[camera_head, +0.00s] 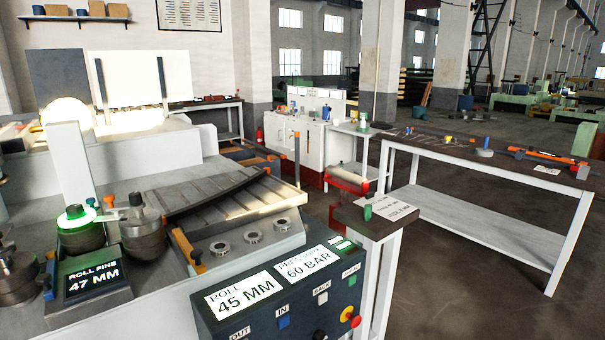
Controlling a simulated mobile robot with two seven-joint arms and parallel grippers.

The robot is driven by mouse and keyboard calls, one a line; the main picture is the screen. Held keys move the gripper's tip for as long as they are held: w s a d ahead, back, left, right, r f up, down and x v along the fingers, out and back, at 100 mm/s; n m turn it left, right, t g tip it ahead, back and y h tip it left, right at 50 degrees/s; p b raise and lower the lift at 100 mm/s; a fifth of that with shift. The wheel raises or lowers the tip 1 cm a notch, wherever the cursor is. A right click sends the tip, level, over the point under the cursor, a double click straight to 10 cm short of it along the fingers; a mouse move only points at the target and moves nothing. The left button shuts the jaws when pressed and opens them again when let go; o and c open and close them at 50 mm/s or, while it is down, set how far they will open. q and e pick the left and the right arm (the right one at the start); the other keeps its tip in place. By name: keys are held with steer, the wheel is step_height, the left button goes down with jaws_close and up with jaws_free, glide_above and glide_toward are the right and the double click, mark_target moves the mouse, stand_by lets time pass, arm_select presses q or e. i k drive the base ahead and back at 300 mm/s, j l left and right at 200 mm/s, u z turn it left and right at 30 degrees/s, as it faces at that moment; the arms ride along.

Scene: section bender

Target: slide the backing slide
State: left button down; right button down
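The section bender fills the left of the head view. Its grey slotted bed (265,200) carries a long dark curved bar (215,195). No label names the backing slide, and I cannot tell for sure which part it is. A yellow handle bar (184,248) with a dark block at its lower end stands at the bed's front left corner. Neither of my grippers shows in the view.
A control box (280,290) in front shows "ROLL 45 MM" and "60 BAR", with several buttons. A "ROLL FINE 47 MM" display (93,278) sits left. A small stand (375,222) is right of the box. A long workbench (480,215) stands further right; open floor lies between.

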mark_target(48, 280)
steer(key=u, duration=1.35)
